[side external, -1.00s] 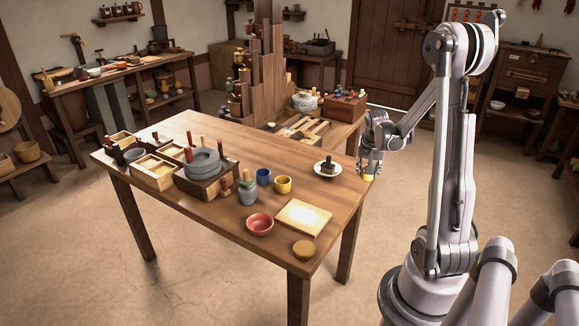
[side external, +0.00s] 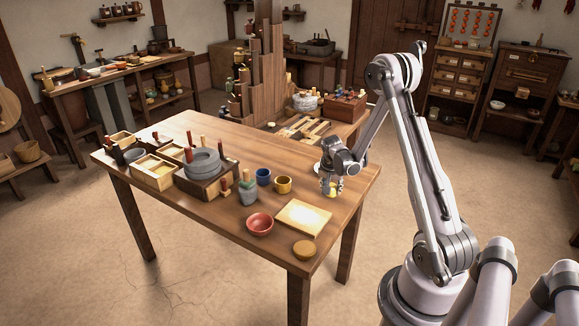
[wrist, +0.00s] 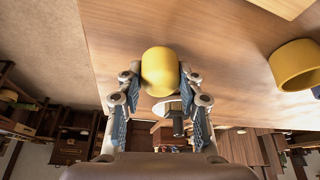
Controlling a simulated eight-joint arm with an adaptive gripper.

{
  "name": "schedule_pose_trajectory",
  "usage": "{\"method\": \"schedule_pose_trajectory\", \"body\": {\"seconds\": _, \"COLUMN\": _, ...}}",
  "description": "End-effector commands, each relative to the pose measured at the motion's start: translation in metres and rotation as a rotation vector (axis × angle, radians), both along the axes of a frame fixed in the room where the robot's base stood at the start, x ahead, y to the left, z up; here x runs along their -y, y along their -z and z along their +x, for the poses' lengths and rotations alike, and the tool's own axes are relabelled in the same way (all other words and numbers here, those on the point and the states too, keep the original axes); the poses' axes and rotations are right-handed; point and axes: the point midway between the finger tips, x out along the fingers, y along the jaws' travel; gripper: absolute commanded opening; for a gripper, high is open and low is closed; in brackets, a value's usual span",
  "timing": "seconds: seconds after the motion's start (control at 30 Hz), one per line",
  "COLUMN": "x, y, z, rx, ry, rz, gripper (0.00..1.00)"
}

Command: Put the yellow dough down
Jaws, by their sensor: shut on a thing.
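The yellow dough (side external: 332,191) is held between the fingertips of my gripper (side external: 331,186), above the right part of the wooden table (side external: 290,160). In the wrist view the dough (wrist: 160,72) is a rounded yellow lump, and my gripper (wrist: 160,90) has a finger on each side of it. Whether the dough touches the table top is hard to tell. My gripper hides most of the white plate in the side view; a part of the plate (wrist: 172,106) shows behind the dough in the wrist view, with a dark stamp-like thing (wrist: 178,125) on it.
A yellow cup (side external: 283,185) and a blue cup (side external: 263,177) stand left of my gripper. A pale board (side external: 303,217), a red bowl (side external: 260,224) and a round brown thing (side external: 304,250) are nearer the front. A quern (side external: 203,167) stands farther left. The table's right edge is bare.

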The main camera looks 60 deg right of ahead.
Motion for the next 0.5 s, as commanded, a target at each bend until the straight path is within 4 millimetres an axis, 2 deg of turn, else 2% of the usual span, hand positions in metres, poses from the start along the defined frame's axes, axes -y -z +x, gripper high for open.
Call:
{"method": "schedule_pose_trajectory", "body": {"seconds": 0.13, "x": 0.0003, "y": 0.0109, "z": -0.0002, "rx": 0.0, "ry": 0.0, "rz": 0.0, "gripper": 0.04}}
{"method": "schedule_pose_trajectory", "body": {"seconds": 0.5, "x": 0.0001, "y": 0.0139, "z": -0.0004, "rx": 0.0, "ry": 0.0, "rz": 0.0, "gripper": 0.04}}
